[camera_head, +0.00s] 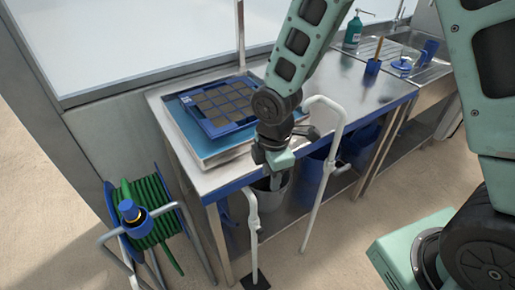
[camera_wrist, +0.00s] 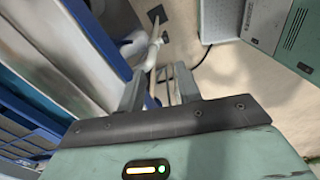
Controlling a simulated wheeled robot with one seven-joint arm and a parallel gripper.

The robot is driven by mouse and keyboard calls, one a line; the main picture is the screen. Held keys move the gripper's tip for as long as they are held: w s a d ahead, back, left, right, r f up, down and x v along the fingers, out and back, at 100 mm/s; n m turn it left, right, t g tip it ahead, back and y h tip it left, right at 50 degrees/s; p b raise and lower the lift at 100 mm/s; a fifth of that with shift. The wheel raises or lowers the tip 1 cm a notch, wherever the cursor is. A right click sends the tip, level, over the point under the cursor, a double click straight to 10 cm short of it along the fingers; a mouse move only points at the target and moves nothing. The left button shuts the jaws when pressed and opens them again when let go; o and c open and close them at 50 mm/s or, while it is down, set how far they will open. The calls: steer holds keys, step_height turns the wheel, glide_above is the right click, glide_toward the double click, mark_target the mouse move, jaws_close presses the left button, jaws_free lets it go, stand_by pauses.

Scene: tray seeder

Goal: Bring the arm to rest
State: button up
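My arm reaches down from the top of the head view to my gripper (camera_head: 276,182), which points downward in front of the metal bench's blue front edge. The wrist view shows its two fingers (camera_wrist: 158,88) apart, with floor and part of a white pole visible through the gap. I see nothing held between them. In the head view the gripper is close to the bent white tube rail (camera_head: 328,165); I cannot tell whether they touch.
A blue tray with dark square cells (camera_head: 239,124) lies on the metal bench (camera_head: 195,176). A green hose reel (camera_head: 150,200) stands at left. A sink (camera_head: 436,70), soap bottle (camera_head: 353,30) and blue cup (camera_head: 373,66) are at right.

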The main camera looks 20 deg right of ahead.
steer(key=s+a+r+m, duration=0.1)
steer(key=s+r+m, duration=0.4)
steer(key=s+r, duration=0.2)
steer(key=s+a+r+m, duration=0.2)
steer(key=s+r+m, duration=0.3)
steer(key=s, duration=0.5)
step_height(320, 180, up, 2)
steer(key=shift+a+r+m, duration=0.15)
steer(key=shift+a+m, duration=0.1)
steer(key=shift+m, duration=0.15)
steer(key=shift+a, duration=0.1)
stand_by(1.0)
